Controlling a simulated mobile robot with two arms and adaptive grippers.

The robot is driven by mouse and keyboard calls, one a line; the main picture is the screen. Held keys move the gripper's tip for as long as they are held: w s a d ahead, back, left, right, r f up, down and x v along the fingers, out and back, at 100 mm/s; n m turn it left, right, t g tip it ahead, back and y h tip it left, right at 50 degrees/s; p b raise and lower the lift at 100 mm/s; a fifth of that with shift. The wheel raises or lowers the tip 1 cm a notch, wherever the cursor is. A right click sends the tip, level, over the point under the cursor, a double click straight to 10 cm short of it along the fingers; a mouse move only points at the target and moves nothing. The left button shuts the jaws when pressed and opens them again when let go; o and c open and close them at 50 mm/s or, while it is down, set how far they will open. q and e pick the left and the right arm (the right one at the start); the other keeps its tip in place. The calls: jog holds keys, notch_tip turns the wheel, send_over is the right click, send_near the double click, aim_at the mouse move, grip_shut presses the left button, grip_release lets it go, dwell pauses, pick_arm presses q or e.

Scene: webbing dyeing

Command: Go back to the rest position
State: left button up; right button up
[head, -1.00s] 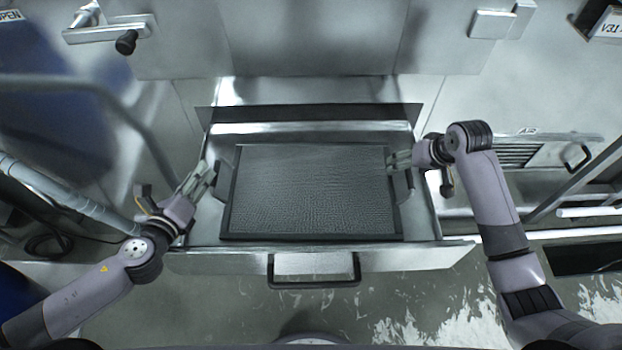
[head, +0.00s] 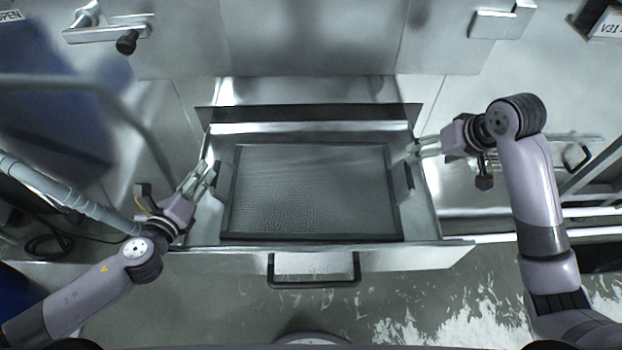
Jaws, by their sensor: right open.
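My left gripper (head: 205,172) is at the left side of the open drawer, next to the left end of a dark framed mesh tray (head: 310,190). Its fingers look apart, but whether they hold the tray's left handle is not clear. My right gripper (head: 415,148) is open and empty at the drawer's right wall, apart from the tray. The tray lies flat in the drawer, and its right handle (head: 409,176) shows free.
The metal drawer (head: 215,262) is pulled out, with a dark front handle (head: 314,283). A grey pipe frame (head: 60,198) stands at the left. A rail frame (head: 590,190) stands at the right. Floor in front is open.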

jog(key=shift+s+d+r, duration=0.1)
jog(key=shift+s+r, duration=0.1)
jog(key=shift+r, duration=0.2)
